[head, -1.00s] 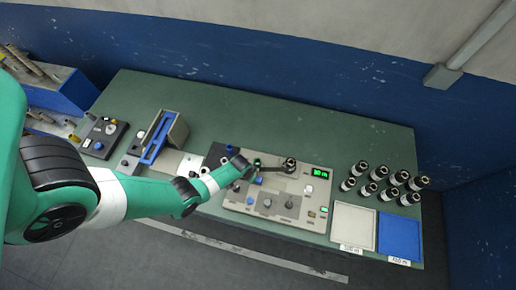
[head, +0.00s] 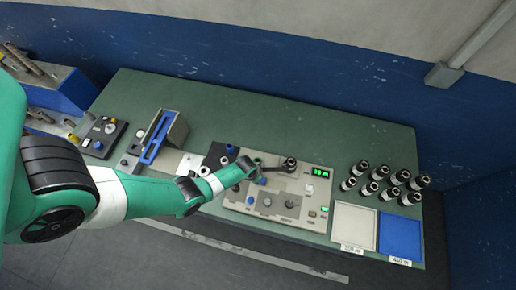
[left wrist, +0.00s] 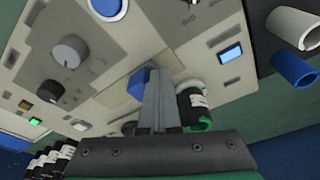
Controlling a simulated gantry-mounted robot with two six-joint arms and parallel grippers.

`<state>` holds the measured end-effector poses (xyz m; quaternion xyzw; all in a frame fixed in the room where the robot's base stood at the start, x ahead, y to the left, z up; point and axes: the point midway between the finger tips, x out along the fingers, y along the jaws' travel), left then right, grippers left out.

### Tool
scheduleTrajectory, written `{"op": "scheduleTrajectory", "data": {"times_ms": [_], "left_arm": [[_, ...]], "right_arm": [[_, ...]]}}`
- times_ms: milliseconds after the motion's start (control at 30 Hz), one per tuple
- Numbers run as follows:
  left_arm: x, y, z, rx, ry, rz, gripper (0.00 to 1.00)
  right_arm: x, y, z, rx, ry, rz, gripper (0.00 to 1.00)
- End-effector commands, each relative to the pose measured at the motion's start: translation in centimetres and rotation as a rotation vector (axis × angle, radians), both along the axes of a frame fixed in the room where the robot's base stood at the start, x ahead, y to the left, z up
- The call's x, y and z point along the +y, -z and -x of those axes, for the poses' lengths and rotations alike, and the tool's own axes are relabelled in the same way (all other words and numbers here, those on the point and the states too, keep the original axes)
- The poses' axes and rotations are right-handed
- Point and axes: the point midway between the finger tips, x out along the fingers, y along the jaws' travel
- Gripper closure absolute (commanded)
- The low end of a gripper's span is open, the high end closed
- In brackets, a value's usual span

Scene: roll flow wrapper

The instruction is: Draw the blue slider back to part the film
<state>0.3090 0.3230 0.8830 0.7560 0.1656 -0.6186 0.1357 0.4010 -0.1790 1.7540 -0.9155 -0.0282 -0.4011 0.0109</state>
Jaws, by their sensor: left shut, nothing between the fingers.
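The control panel (head: 300,208) lies on the green bench. A blue piece (head: 262,181), which looks like the slider, sits at its left part, just beside my left gripper (head: 248,166). In the left wrist view, a blue piece (left wrist: 138,83) shows just left of my shut fingers (left wrist: 161,85); I cannot tell if they touch. The fingers hold nothing. A dark roll with a white label and green end (left wrist: 194,106) shows right of the fingers. No film can be made out. My right gripper is in neither view.
A dark lever (head: 290,163) stands at the panel's back edge. Several dark rolls (head: 376,188) stand right of it, behind a white tray (head: 341,216) and a blue tray (head: 384,240). A blue-framed holder (head: 157,137) stands left. The bench behind the panel is clear.

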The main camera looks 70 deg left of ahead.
Motion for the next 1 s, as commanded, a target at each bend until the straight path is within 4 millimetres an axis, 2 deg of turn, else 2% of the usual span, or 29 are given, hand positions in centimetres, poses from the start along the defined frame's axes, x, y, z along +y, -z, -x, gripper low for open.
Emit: {"op": "scheduleTrajectory", "data": {"times_ms": [1000], "left_arm": [[-3.6, 0.0, -5.1, -0.002, 0.002, -0.001, 1.0]], "right_arm": [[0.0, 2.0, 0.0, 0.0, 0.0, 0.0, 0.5]]}}
